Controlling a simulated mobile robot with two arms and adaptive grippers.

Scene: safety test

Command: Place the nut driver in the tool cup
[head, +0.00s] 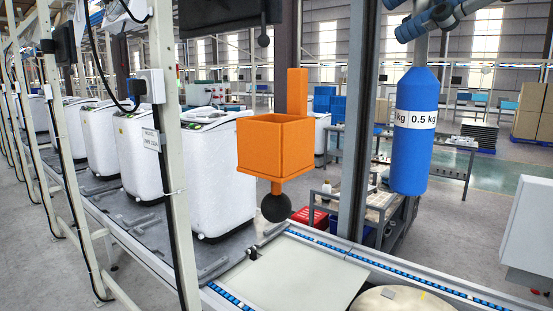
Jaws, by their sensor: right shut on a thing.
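At the top right, blue and grey jointed parts that look like my right arm and gripper (412,27) cross the frame's upper edge. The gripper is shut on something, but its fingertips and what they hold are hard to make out. I cannot identify a nut driver with certainty. An orange open-topped box (275,148) with a tall orange upright is at the middle; it may be the tool cup. Its inside floor is hidden. A dark ball (276,206) is below it. The gripper is up and to the right of the box, clearly apart. My left gripper is not in view.
A large blue cylinder (416,135) marked 0.5 kg hangs below the arm. A grey post (353,130) stands between it and the orange box. White washing machines (219,180) line the left. A pale plate (290,277) lies at the bottom. A white cabinet (530,222) is at right.

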